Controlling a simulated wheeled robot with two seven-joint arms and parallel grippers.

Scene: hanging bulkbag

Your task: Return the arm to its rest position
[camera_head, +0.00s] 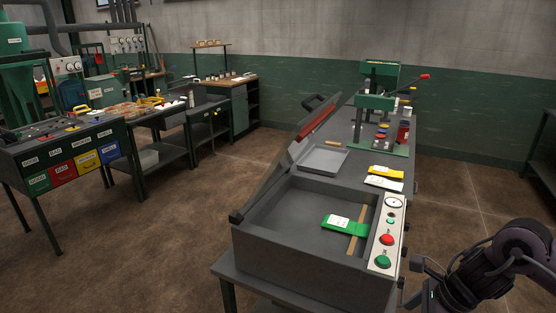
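My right arm comes in at the lower right. Its gripper (420,281) is beside the right side of the grey machine (285,258), apart from the green packet. Its fingers are small and dark here, so I cannot tell whether they are open or shut. My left arm and gripper are out of view. The machine's lid (290,150) is raised. A green packet (345,225) with a white label lies in its chamber, across a tan strip (357,232).
The machine's control panel (388,235) has red and green buttons. Yellow (386,172) and white (384,183) packets lie behind it, near a grey tray (320,159) and a green press (375,102). Workbenches stand at the left. Floor (470,200) is open at the right.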

